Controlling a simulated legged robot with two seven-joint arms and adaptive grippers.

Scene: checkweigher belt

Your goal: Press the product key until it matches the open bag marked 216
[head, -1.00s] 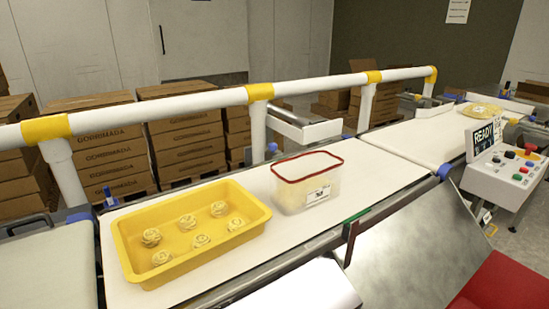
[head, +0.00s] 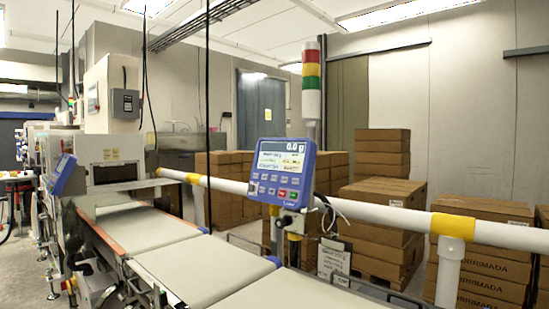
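The blue weighing terminal (head: 280,174) stands upright on a post beside the belt, just right of the middle. Its lit screen (head: 281,157) reads 0.0 g, with smaller lines too fine to read. Rows of keys (head: 272,186) sit below the screen, one green and one red among them. I cannot tell which is the product key. No bag marked 216 is in view. Neither of my grippers is in view.
White belt sections (head: 185,262) run from the front to a machine tunnel (head: 112,172) at the left. A white guard rail (head: 385,213) with yellow joints runs behind the terminal. Stacked cartons (head: 378,230) stand behind it. A red-yellow-green signal tower (head: 311,85) rises behind the terminal.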

